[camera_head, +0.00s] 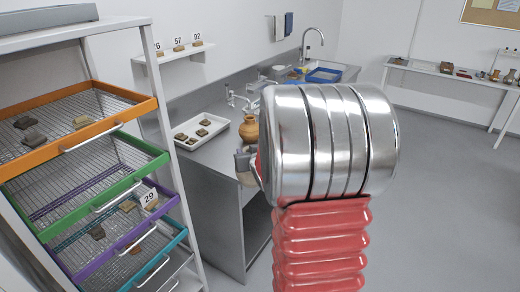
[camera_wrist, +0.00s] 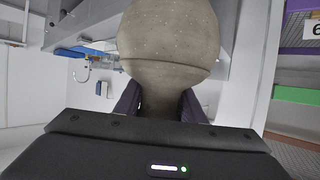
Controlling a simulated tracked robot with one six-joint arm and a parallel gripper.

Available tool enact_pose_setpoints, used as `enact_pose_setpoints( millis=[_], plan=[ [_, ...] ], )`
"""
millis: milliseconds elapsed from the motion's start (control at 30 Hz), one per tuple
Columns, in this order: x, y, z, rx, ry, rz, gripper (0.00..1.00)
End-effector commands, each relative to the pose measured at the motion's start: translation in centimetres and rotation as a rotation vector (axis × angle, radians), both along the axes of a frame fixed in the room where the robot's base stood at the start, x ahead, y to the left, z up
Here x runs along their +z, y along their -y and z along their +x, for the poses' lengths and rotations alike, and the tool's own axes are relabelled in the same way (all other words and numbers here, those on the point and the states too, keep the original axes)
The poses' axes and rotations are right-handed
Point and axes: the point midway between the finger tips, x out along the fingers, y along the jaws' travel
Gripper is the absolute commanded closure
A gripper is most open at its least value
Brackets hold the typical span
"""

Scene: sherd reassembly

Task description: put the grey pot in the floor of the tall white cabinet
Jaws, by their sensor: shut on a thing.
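The grey pot (camera_wrist: 168,35) fills the upper middle of the wrist view, a speckled grey-brown round body with a groove and a narrower neck. My gripper (camera_wrist: 160,103) is shut on the neck, with a dark finger on each side. In the head view my arm's red and silver links hide most of the gripper and pot. Only a small grey part of the gripper shows at the arm's left edge, beside the bench. I cannot make out a tall white cabinet in either view.
A rack with orange (camera_head: 80,140), green and purple-edged wire trays stands at the left, with sherds on it. A grey bench (camera_head: 222,165) holds a white sherd tray (camera_head: 178,139), an orange-brown pot (camera_head: 249,130) and a sink. Open floor (camera_head: 440,200) lies to the right.

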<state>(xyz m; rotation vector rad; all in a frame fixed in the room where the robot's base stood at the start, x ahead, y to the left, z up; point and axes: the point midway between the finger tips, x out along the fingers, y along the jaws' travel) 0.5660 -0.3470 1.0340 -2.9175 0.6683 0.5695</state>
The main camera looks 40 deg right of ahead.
Motion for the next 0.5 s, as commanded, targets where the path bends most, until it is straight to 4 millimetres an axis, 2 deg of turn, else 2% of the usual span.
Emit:
enact_pose_setpoints(
  millis=[167,500],
  plan=[
    [-0.8,-4.1,1.6,0.051,0.001,0.002,1.0],
    [-3.1,-16.3,4.7,0.201,-0.002,0.002,1.0]
  ],
)
